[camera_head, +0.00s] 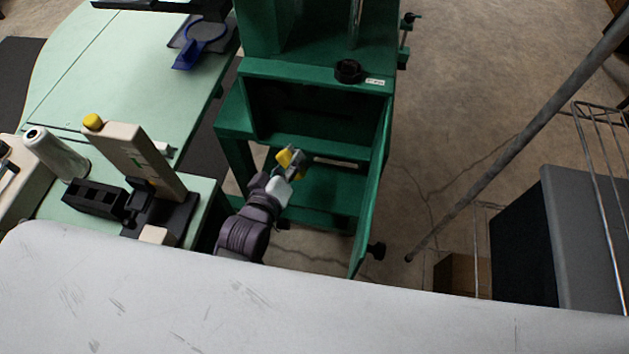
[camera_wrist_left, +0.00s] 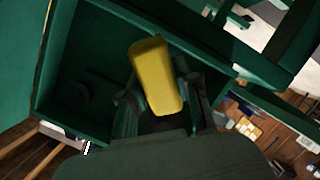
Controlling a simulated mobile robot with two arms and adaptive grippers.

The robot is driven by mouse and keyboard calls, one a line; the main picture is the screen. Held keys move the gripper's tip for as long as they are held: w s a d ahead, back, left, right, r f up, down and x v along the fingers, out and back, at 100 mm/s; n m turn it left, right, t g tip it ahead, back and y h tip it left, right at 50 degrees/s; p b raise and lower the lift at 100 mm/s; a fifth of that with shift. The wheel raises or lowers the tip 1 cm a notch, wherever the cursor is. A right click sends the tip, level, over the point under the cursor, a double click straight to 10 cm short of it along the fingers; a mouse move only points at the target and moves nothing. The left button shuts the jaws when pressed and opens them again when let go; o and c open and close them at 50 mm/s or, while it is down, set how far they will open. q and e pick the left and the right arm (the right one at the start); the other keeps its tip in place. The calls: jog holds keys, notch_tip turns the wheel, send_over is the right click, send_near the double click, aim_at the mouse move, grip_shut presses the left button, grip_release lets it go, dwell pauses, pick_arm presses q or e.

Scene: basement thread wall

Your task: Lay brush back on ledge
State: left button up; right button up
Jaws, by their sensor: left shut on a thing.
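My left gripper (camera_head: 291,164) reaches in from the lower left to the front of the green cabinet. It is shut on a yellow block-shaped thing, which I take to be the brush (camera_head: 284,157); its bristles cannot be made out. In the left wrist view the yellow brush (camera_wrist_left: 157,72) stands out between the two fingers, over the dark green cabinet interior. A green ledge (camera_head: 320,146) runs across the cabinet front just beyond the gripper. I cannot tell whether the brush touches it. My right gripper is not in view.
The cabinet's green door (camera_head: 371,205) stands open on the right. A black knob (camera_head: 348,70) sits on the upper green edge. The pale green table (camera_head: 110,60) at left carries a beige upright block (camera_head: 140,152) and a white cone (camera_head: 55,152). A grey pole (camera_head: 510,150) slants at right.

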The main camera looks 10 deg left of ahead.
aim_at(297, 177)
pick_arm(q)
jog(key=g, duration=0.2)
jog(key=s+d+f+m+g+p, duration=0.1)
jog(key=d+f+m+g+h+p, duration=0.1)
jog(key=g, duration=0.1)
jog(key=shift+s+f+g, duration=0.2)
jog(key=shift+s+g, duration=0.05)
jog(key=shift+g, duration=0.05)
jog(key=s+a+f+m+g+y+p, duration=0.2)
jog(key=s+a+m+g+y+p, duration=0.35)
jog(key=s+g, duration=0.45)
jog(key=shift+t+h, duration=0.4)
jog(key=shift+h, duration=0.45)
jog(key=w+d, duration=0.3)
jog(key=w, duration=0.1)
jog(key=w+d+f, duration=0.1)
jog(key=w+d, duration=0.3)
jog(key=w, duration=0.1)
jog(key=w+d+f, duration=0.1)
jog(key=w+d, duration=0.3)
jog(key=shift+w+d+f, duration=0.1)
jog(key=shift+w+d, duration=0.05)
jog(key=shift+d, duration=0.05)
jog(key=shift+w+d+f, duration=0.15)
jog(key=shift+f, duration=2.35)
jog(key=shift+f+b, duration=0.1)
jog(key=shift+b, duration=0.2)
jog(key=o, duration=1)
